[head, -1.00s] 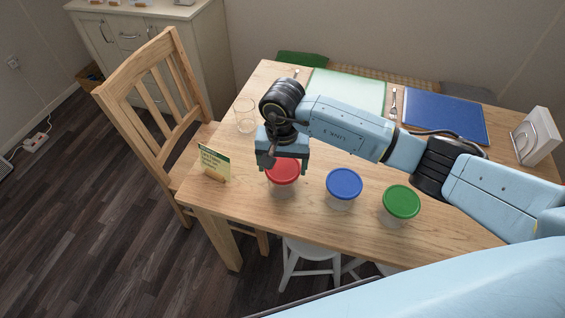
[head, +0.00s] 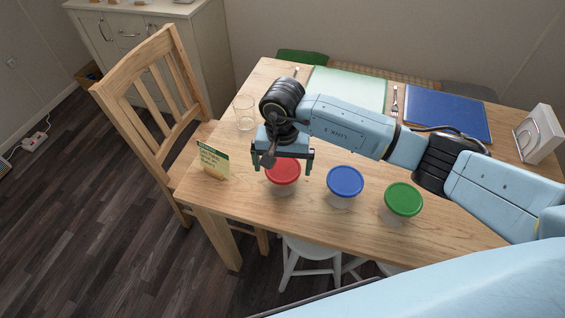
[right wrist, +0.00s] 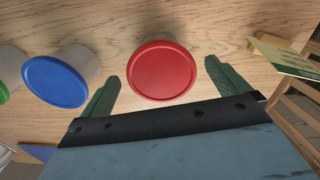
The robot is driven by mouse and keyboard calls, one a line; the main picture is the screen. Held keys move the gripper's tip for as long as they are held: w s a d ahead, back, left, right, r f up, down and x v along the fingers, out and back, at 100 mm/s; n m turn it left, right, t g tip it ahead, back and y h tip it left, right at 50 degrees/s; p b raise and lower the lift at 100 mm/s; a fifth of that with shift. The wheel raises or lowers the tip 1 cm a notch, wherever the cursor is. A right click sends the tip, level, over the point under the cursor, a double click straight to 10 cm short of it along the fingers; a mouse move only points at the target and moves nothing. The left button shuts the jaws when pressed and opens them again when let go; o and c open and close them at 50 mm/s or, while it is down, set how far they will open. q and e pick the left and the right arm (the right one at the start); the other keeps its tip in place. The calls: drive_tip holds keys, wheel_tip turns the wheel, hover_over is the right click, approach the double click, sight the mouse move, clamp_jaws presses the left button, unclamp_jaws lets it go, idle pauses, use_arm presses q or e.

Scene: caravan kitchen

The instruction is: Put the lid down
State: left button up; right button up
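A round red lid (head: 284,171) sits on a clear tub at the left of a row on the table, and it also shows in the right wrist view (right wrist: 162,70). My right gripper (head: 281,165) is open above it. In the right wrist view its green fingertips (right wrist: 163,74) stand apart, one on each side of the lid, with a gap visible on both sides. Nothing is held between them. A tub with a blue lid (head: 345,181) and one with a green lid (head: 403,199) stand to the right. My left gripper is not in view.
A small card in a stand (head: 213,160) is left of the red-lidded tub, and a clear glass (head: 245,112) is behind it. A pale green mat (head: 350,88), a blue mat (head: 448,112), a fork (head: 395,102) and a napkin holder (head: 540,136) lie behind. A wooden chair (head: 150,110) is at left.

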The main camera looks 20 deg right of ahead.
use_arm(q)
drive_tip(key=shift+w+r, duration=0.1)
use_arm(e)
drive_tip(key=shift+r, duration=0.1)
drive_tip(key=shift+r+p, duration=0.2)
drive_tip(key=shift+p, duration=0.15)
wheel_tip(320, 180, up, 6)
drive_tip(key=shift+r+p, duration=0.1)
drive_tip(key=shift+p, duration=0.35)
wheel_tip(320, 180, up, 6)
hover_over(283, 170)
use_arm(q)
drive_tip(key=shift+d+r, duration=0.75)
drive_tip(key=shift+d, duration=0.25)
use_arm(e)
drive_tip(key=shift+a+r, duration=0.1)
drive_tip(key=shift+r, duration=0.1)
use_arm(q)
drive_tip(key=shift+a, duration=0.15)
